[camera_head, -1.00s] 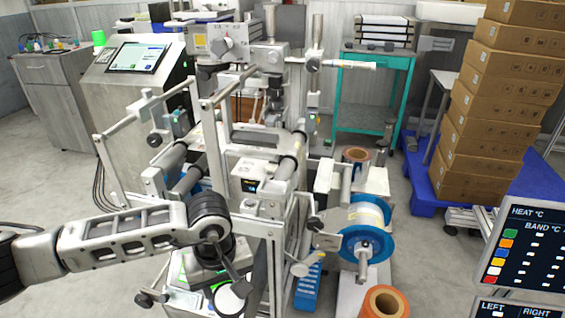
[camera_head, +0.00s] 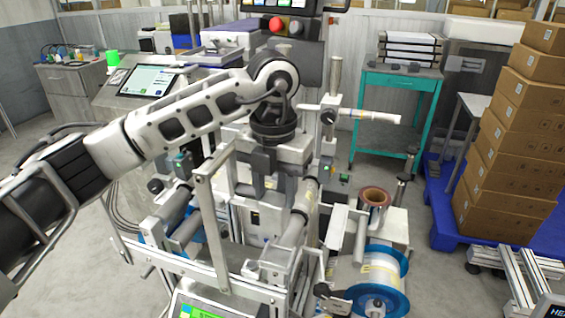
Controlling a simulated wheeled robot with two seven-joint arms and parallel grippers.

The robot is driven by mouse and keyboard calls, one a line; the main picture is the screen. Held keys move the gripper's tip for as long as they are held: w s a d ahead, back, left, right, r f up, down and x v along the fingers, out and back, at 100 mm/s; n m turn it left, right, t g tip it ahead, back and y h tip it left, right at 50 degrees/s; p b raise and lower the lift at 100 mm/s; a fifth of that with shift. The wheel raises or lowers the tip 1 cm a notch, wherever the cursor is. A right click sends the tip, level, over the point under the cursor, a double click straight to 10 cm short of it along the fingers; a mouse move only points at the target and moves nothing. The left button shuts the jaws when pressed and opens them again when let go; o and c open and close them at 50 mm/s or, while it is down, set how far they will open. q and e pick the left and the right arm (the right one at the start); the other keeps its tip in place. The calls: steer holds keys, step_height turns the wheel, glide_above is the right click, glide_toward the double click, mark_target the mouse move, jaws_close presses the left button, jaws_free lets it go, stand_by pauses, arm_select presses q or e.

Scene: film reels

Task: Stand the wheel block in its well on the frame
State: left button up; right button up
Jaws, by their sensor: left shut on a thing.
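My left arm reaches in from the left across the machine, its wrist pointing down. My left gripper (camera_head: 275,182), with dark fingers, is low over the middle of the metal frame (camera_head: 211,215) and is shut on a pale grey piece, likely the wheel block (camera_head: 293,150). The wrist and fingers hide much of it. The well is not clear to see; I cannot tell whether the block touches the frame there. My right gripper is not in view.
Rollers (camera_head: 300,212) flank the frame's middle. A blue-rimmed spool (camera_head: 381,277) and a copper-coloured reel (camera_head: 374,197) are at the right. A screen (camera_head: 147,80) stands behind the arm.

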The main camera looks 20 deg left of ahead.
arm_select(q)
steer(key=shift+w+d+r+n, duration=0.1)
steer(key=shift+w+r+n, duration=0.35)
steer(key=shift+w+n, duration=0.1)
steer(key=shift+s+f+b, duration=0.15)
steer(key=shift+f+b, duration=0.2)
steer(key=shift+f, duration=0.25)
step_height(320, 180, down, 6)
steer(key=b, duration=0.4)
steer(key=shift+f, duration=0.2)
steer(key=shift+f+b, duration=0.8)
steer(key=shift+f, duration=0.05)
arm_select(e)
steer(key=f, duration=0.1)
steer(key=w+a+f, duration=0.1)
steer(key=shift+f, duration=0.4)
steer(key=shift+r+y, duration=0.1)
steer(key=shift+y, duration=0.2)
arm_select(q)
steer(key=shift+f, duration=0.35)
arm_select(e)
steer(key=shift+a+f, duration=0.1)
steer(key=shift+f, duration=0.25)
arm_select(q)
steer(key=shift+f+b, duration=0.3)
steer(key=shift+b, duration=0.2)
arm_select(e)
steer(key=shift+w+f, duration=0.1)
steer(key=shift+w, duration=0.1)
